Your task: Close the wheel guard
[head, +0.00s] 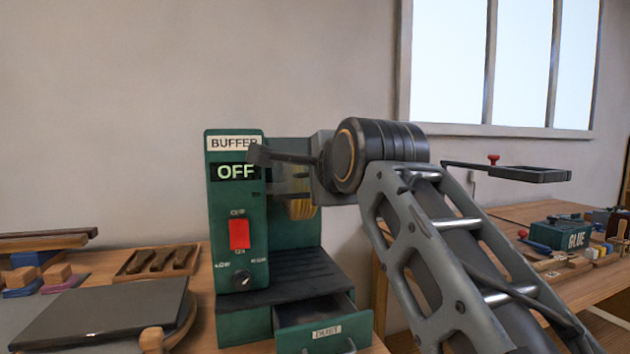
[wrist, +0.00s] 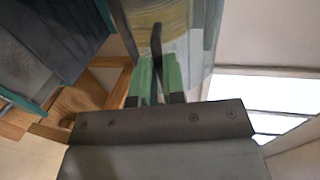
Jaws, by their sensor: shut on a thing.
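The green buffer (head: 236,200) stands on the bench in the head view, its display reading OFF. Its yellow wheel (head: 301,209) shows at the right, partly behind a clear guard (head: 290,182). The wheel's lower part shows below the guard. In the wrist view the clear guard (wrist: 185,22) is ahead, with yellow seen through it. My gripper (wrist: 158,68) has green fingers shut on the guard's dark curved handle (wrist: 156,40). In the head view my arm hides much of the gripper and the guard's right side, so the guard's exact angle is unclear.
The dust drawer (head: 325,333) below the wheel is pulled partly out. A wooden tray (head: 157,262) and a dark flat slab (head: 105,310) lie to the left. A dark arm with a frame (head: 515,173) and a glue box (head: 560,234) are at right.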

